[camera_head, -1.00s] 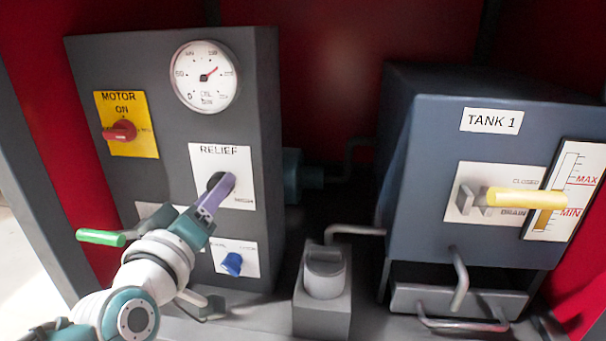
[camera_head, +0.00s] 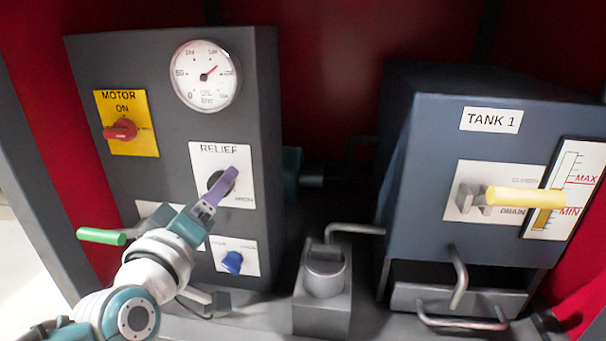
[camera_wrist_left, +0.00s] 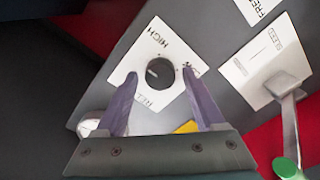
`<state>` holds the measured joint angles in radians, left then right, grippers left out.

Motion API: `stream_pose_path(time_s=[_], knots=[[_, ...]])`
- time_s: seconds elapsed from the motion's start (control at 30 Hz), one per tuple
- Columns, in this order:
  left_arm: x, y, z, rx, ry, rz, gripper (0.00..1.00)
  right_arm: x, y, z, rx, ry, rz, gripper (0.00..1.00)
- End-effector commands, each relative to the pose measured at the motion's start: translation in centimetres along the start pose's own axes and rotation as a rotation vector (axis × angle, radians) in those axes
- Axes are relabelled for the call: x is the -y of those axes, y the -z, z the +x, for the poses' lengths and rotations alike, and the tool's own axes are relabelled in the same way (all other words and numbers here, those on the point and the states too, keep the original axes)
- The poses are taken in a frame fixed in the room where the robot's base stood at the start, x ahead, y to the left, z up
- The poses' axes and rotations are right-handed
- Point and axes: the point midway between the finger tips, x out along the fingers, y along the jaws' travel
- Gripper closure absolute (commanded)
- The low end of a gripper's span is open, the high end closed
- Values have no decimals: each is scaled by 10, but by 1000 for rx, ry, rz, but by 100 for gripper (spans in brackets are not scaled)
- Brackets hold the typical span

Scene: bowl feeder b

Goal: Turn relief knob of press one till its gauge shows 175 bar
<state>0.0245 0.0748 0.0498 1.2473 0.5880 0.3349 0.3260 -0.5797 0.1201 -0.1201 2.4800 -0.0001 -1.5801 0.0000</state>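The relief knob (camera_head: 215,181) of the left press panel is dark and round, on a white plate (camera_head: 240,160) marked RELIEF. It also shows in the left wrist view (camera_wrist_left: 160,72). My left gripper (camera_head: 231,174) is at the knob with its purple fingers apart. In the left wrist view the open fingertips (camera_wrist_left: 159,74) are on either side of the knob, with gaps visible. The gauge (camera_head: 205,76) above has a red needle pointing up and right; its exact reading is too small to tell. My right gripper is not in view.
A red motor switch (camera_head: 121,129) sits left of the gauge, a blue knob (camera_head: 232,262) below the relief plate. A green-handled lever (camera_head: 101,236) is beside my left arm. A blue-grey tank (camera_head: 430,150) with a yellow drain handle (camera_head: 525,196) stands right, beyond a grey capped block (camera_head: 323,300).

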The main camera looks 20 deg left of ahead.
Motion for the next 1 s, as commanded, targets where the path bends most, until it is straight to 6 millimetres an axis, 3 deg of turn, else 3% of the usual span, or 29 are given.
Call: stream_pose_path(time_s=[0.37, 0.8, 1.0], knots=[[-1, 1, -6, 2, 1, 1, 23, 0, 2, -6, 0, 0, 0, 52], [-2, 2, -86, 3, 2, 2, 23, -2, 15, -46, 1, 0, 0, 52], [0, 0, -99, 0, 0, 0, 23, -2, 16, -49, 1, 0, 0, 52]])
